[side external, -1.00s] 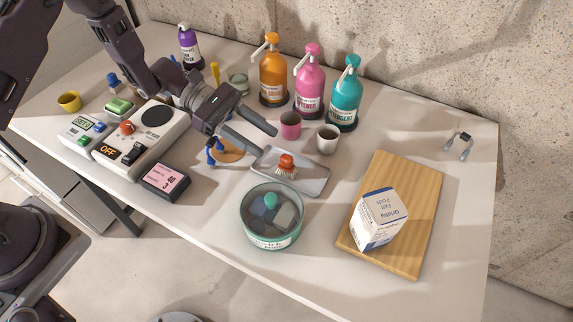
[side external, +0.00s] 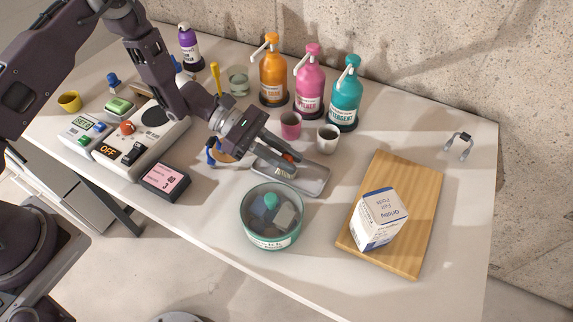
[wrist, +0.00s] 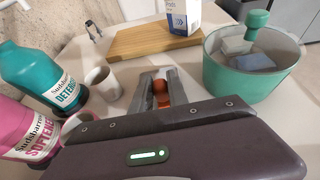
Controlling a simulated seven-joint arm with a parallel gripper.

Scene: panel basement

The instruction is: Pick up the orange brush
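The orange brush (side external: 289,156) is on the grey metal tray (side external: 317,184), mostly hidden by my fingers in the side view. In the wrist view the brush's orange top (wrist: 160,88) shows between my two fingers. My gripper (side external: 296,166) is low over the tray, with one finger on each side of the brush. The fingers look apart; I cannot see clear contact with the brush. The brush's bristles are hidden now.
A green tub (side external: 270,238) stands close in front of the tray. A white cup (side external: 327,140) and a pink cup (side external: 290,126) stand just behind it, with pump bottles (side external: 345,95) beyond. A wooden board (side external: 405,205) with a white box (side external: 380,220) is at right.

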